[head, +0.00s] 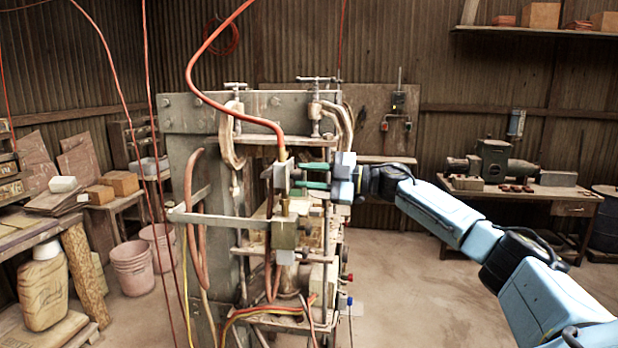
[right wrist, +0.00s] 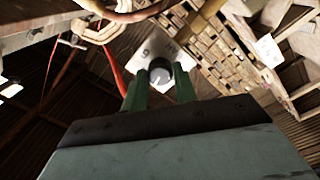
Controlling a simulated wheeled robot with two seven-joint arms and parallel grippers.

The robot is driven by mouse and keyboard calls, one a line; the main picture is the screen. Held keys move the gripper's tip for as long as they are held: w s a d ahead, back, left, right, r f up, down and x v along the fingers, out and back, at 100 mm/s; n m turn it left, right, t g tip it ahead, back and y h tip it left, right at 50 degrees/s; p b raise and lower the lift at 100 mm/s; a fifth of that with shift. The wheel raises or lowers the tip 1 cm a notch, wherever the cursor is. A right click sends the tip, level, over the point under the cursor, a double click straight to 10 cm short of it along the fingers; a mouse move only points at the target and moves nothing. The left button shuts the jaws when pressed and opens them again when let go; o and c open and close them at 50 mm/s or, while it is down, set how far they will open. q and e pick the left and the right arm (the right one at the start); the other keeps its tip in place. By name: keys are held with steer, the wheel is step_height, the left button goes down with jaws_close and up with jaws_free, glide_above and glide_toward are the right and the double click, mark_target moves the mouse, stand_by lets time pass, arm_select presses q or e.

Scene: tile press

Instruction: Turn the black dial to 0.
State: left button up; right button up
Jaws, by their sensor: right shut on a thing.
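The black dial (right wrist: 160,70) shows in the right wrist view as a small round knob with a pale face, on a light metal plate (right wrist: 150,48) with dark marks. The marks are too small to read surely, and I cannot tell which one the dial points to. My right gripper (right wrist: 160,84) has its two green fingers on either side of the dial, shut on it. In the head view my right gripper (head: 300,175) reaches in from the right to a metal box (head: 281,177) on the press. The dial itself cannot be made out there. My left gripper is not in view.
The press frame (head: 190,150) stands around the box, with clamps (head: 318,108) above and hoses close by. An orange hose (head: 235,114) runs down to the top of the box. Open floor (head: 400,290) lies to the right of the press.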

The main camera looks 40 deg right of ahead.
steer(key=shift+n+b, duration=2.95)
steer(key=shift+n, duration=5.25)
steer(key=shift+n+g+y, duration=0.3)
steer(key=o, duration=1)
steer(key=shift+c, duration=0.2)
steer(key=shift+d, duration=0.1)
steer(key=b+v, duration=0.4)
steer(key=v, duration=0.9)
steer(key=shift+b, duration=0.3)
